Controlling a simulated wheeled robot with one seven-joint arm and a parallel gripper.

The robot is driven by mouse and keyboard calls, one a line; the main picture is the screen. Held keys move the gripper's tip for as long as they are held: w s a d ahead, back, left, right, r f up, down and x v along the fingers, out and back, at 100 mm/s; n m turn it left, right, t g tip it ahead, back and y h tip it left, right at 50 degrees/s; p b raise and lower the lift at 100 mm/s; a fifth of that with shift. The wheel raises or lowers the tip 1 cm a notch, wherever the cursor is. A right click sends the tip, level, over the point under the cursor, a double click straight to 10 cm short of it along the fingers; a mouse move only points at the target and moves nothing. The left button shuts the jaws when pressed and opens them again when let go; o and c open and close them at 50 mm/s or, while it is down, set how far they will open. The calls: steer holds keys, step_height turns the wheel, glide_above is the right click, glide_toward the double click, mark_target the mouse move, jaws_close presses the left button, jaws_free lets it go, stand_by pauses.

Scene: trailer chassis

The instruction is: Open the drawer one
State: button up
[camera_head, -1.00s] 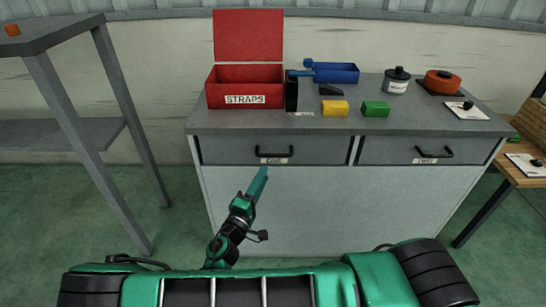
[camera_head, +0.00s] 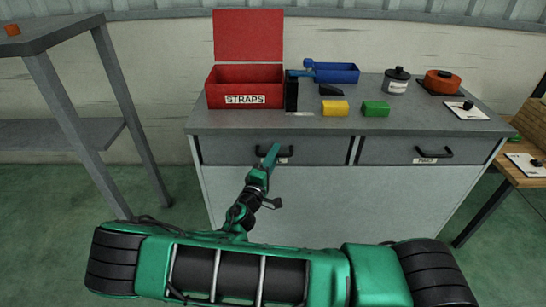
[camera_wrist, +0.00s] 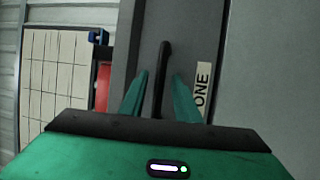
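Drawer one (camera_head: 225,151) is the left grey drawer of the cabinet, and its front looks flush. Its black handle is mostly hidden behind my gripper (camera_head: 271,152) in the head view. In the wrist view the dark handle (camera_wrist: 163,65) runs up between the two green fingers of my gripper (camera_wrist: 160,75), one on each side with gaps. The gripper is open and holds nothing. The white label reading ONE (camera_wrist: 202,90) is beside the right finger. I cannot tell how deep the fingers reach around the handle.
Drawer two (camera_head: 400,150), to the right, is shut. The cabinet top holds a red STRAPS box (camera_head: 245,90), a blue bin (camera_head: 336,73), yellow (camera_head: 335,108) and green (camera_head: 375,109) blocks, a canister (camera_head: 396,80) and an orange round item (camera_head: 442,82). A grey table (camera_head: 60,105) stands left.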

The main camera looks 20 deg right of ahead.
jaws_close()
steer(key=shift+s, duration=0.1)
